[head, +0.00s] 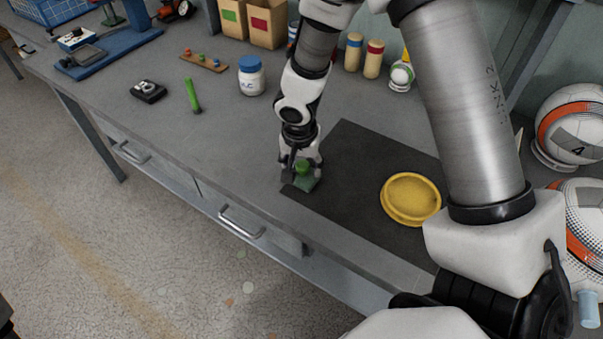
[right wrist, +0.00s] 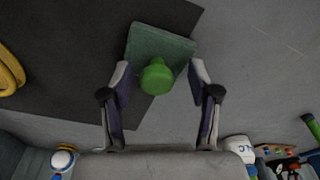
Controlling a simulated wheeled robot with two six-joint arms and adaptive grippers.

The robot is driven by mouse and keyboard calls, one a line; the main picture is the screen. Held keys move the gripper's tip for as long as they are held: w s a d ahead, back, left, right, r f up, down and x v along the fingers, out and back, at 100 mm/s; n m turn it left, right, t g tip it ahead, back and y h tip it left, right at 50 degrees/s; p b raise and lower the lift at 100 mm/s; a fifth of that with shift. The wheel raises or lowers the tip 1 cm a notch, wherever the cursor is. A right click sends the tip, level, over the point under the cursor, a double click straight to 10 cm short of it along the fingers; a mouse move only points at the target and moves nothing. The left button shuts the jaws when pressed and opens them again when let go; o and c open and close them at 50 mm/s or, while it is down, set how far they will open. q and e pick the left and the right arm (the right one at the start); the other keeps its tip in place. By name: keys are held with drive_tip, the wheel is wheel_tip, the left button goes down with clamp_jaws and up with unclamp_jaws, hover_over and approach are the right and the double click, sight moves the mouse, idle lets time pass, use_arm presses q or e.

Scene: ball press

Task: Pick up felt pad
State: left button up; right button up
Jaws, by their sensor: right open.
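The felt pad (head: 305,183) is a dark green square block with a bright green round knob (right wrist: 156,76) on top. It rests at the left corner of the black mat (head: 345,205). It also shows in the right wrist view (right wrist: 172,45). My right gripper (head: 302,170) is right above the pad, pointing down. In the right wrist view its open fingers (right wrist: 158,82) stand on either side of the knob, with gaps left between them and the knob. My left gripper is not in view.
A yellow round dish (head: 411,198) sits on the mat to the right. Soccer balls (head: 572,122) are at the far right. The bench's front edge is close.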

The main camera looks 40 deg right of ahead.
sight(303, 164)
drive_tip(key=shift+s+r, duration=0.15)
drive_tip(key=shift+s, duration=0.05)
drive_tip(key=shift+c, duration=1)
drive_tip(key=shift+s, duration=0.1)
drive_tip(key=c, duration=0.6)
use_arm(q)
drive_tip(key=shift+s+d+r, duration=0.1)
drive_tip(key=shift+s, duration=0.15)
use_arm(e)
clamp_jaws()
drive_tip(key=shift+r, duration=0.1)
drive_tip(key=shift+w+d+r, duration=0.1)
drive_tip(key=shift+w+r, duration=0.15)
drive_tip(key=shift+r, duration=0.1)
wheel_tip(303, 164, up, 9)
drive_tip(key=shift+s+f+p, duration=0.1)
drive_tip(key=shift+f+p, duration=0.05)
drive_tip(key=shift+p, duration=0.95)
drive_tip(key=shift+r, duration=0.2)
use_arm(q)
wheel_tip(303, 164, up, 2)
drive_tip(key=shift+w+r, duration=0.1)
